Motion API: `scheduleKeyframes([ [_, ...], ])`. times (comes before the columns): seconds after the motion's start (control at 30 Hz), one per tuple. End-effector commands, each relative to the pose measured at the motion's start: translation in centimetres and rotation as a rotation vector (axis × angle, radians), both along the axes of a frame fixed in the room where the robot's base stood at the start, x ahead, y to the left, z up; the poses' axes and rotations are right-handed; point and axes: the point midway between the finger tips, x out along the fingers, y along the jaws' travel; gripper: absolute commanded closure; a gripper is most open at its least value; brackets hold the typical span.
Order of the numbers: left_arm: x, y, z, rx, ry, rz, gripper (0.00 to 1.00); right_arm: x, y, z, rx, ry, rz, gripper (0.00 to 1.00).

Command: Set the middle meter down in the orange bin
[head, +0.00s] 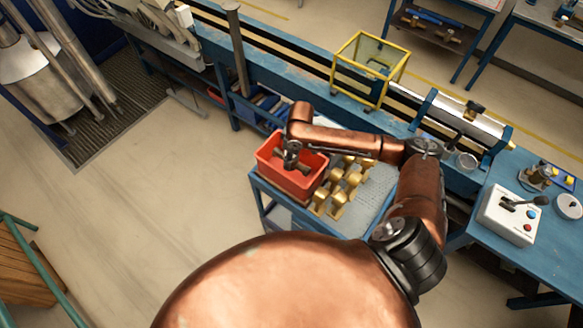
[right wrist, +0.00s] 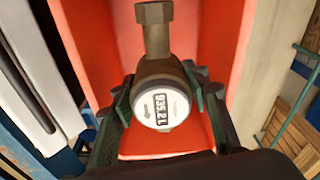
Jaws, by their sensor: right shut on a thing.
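The orange bin (head: 284,178) stands at the left end of a small blue cart, just left of several brass meters (head: 339,189). My right gripper (head: 291,156) is over the bin, pointing down. In the right wrist view my right gripper (right wrist: 161,88) is shut on a meter (right wrist: 160,108), with one finger on each side of its body. I cannot tell whether the meter touches the bin floor. My left gripper is not in view.
The cart's perforated grey top (head: 372,197) is bare to the right of the meters. Behind it runs a long blue bench (head: 290,65) with a yellow-framed clear box (head: 368,68). A white control box (head: 510,214) with a lever sits on the right bench. Open floor lies left.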

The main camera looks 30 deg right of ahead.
Motion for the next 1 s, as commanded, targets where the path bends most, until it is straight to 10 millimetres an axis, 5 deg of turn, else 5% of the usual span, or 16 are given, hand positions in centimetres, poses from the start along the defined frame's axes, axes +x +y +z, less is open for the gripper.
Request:
scheduleKeyframes([
  [0.53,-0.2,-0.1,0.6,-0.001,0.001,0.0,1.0,0.1,0.0,-5.2,-0.001,-0.003,0.0,1.0],
  [0.9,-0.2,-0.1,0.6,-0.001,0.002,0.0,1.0,0.1,0.0,-5.6,-0.001,-0.003,0.0,1.0],
  [0.93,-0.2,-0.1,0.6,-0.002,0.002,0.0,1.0,0.0,0.0,-5.8,-0.001,0.0,0.0,0.57],
  [1.0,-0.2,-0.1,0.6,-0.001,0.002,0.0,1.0,0.0,0.0,-5.8,-0.001,0.0,0.0,0.52],
])
